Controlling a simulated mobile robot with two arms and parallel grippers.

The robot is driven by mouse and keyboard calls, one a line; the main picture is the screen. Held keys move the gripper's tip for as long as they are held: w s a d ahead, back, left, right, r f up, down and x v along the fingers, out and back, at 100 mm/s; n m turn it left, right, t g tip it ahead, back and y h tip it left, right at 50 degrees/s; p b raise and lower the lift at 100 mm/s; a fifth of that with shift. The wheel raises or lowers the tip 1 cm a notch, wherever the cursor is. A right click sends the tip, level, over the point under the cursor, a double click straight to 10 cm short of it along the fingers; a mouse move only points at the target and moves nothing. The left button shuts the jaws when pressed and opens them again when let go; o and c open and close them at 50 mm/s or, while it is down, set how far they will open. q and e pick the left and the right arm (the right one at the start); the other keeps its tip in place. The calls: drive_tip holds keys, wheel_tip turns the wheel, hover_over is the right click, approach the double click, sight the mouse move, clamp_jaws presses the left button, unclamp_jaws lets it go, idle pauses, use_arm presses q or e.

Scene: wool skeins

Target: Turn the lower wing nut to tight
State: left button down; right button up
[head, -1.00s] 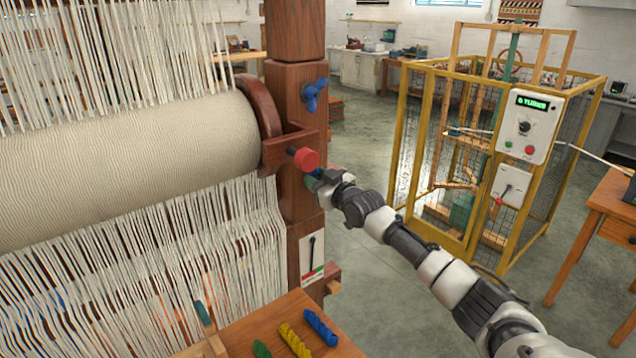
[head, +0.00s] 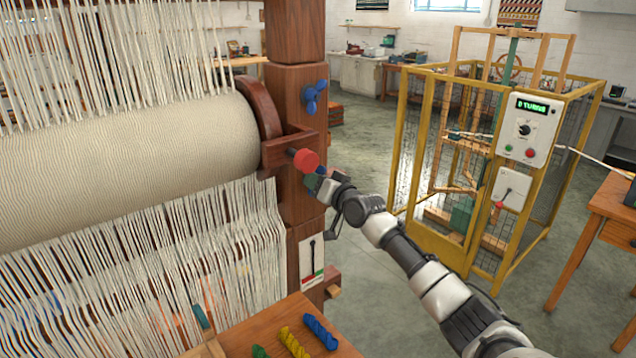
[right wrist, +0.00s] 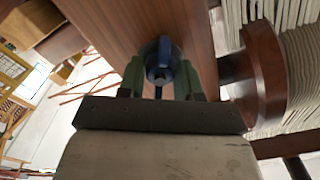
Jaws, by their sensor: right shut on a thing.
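The lower wing nut (right wrist: 160,68) is blue and sits on the face of the wooden loom post (head: 298,115). In the head view only a small blue bit of it (head: 321,171) shows beside the red knob. My right gripper (head: 315,181) is at the post, its green fingers on either side of the nut. The right wrist view shows the gripper (right wrist: 160,78) shut on the nut, with a wing standing up between the fingers. The upper wing nut (head: 314,97), also blue, is higher on the post, untouched. My left gripper is not in view.
A red knob (head: 306,160) sticks out just above my right gripper. A lever plate (head: 311,262) with a red and green strip is lower on the post. Colored skeins (head: 293,343) lie on a wooden bench in front. A yellow cage (head: 404,150) stands at right; open floor lies between.

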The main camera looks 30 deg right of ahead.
idle(0.5)
drive_tip(key=o, duration=0.9)
drive_tip(key=s+b, duration=0.2)
drive_tip(key=s, duration=0.8)
drive_tip(key=shift+s+d, duration=0.4)
drive_tip(key=shift+d, duration=0.05)
drive_tip(key=shift+f, duration=0.1)
